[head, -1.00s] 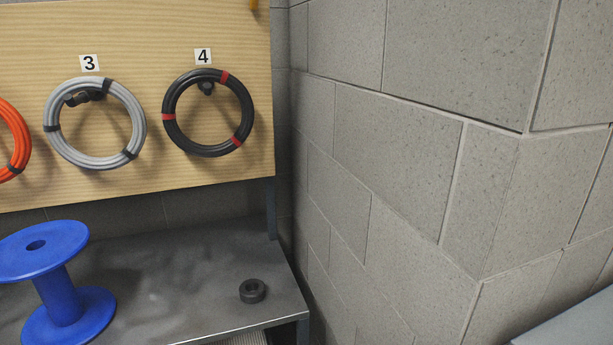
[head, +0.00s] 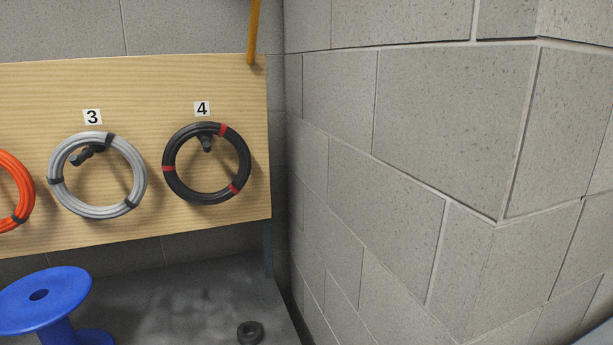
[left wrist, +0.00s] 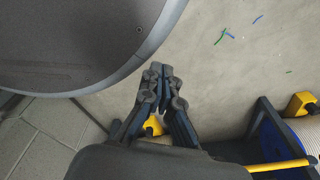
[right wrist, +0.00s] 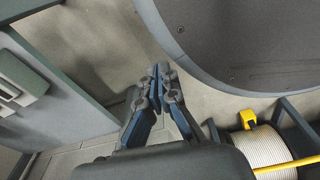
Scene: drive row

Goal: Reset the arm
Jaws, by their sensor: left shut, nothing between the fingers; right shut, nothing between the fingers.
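My left gripper (left wrist: 160,82) shows in the left wrist view. Its fingers are together with nothing between them, above a grey floor. My right gripper (right wrist: 160,80) shows in the right wrist view. Its fingers are also together and empty. Neither gripper shows in the head view, and neither touches any object that I can see. The arms themselves are mostly out of view.
A wooden board (head: 150,223) holds an orange coil (head: 26,190), a grey coil (head: 57,187) under 3 and a black coil (head: 167,184) under 4. A blue spool (head: 65,285) and black ring (head: 250,332) sit on a dark bench (head: 185,305). A block wall (head: 430,130) stands right.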

